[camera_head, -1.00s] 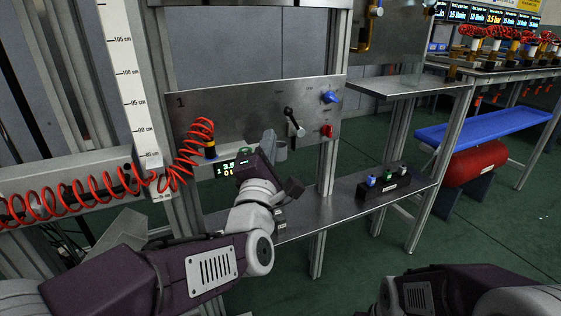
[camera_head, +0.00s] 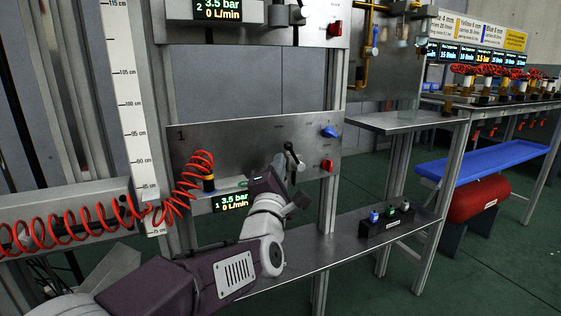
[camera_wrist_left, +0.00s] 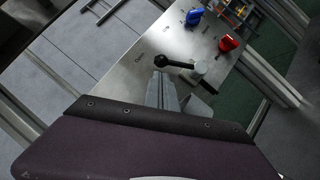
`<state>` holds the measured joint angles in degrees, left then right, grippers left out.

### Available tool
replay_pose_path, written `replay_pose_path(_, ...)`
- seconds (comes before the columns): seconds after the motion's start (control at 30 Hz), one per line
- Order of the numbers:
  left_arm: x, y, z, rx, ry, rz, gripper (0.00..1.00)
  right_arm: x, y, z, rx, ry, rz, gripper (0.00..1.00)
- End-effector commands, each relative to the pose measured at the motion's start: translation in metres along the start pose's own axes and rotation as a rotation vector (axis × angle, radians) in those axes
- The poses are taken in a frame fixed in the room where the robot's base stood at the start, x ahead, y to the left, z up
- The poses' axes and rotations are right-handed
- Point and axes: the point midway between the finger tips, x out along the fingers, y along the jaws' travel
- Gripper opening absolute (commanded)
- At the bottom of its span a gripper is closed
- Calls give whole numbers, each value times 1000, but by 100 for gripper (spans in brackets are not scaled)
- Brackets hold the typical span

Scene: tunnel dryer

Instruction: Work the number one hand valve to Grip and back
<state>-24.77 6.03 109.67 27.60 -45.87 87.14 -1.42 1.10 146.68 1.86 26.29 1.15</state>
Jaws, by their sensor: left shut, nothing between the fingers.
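The panel marked 1 (camera_head: 225,142) carries a hand valve with a black lever (camera_head: 291,154), and beside it are a blue knob (camera_head: 328,132) and a red knob (camera_head: 326,166). My left gripper (camera_head: 281,165) is shut and empty, close to the left of the lever. In the left wrist view, the shut fingertips (camera_wrist_left: 164,88) are just below the lever's black ball end (camera_wrist_left: 160,61); whether they touch cannot be told. The lever reaches left from its pale hub (camera_wrist_left: 200,69). The small labels around the valve are mostly unreadable. My right gripper is out of view.
A red coiled hose (camera_head: 203,165) hangs at the panel's left, next to a display (camera_head: 231,202) reading 3.5 bar. A second panel with a display (camera_head: 228,10) is above. A shelf below holds a small block with coloured buttons (camera_head: 387,220). A blue tray (camera_head: 482,158) is at right.

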Motion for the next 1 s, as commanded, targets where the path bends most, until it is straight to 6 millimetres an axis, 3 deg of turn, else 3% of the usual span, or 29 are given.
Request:
replay_pose_path(0.23,22,0,0,1,0,0,0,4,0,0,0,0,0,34)
replay_pose_path(0.6,24,1,0,2,0,-1,0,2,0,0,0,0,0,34)
replay_pose_path(1.0,27,5,5,58,0,-43,0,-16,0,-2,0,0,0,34)
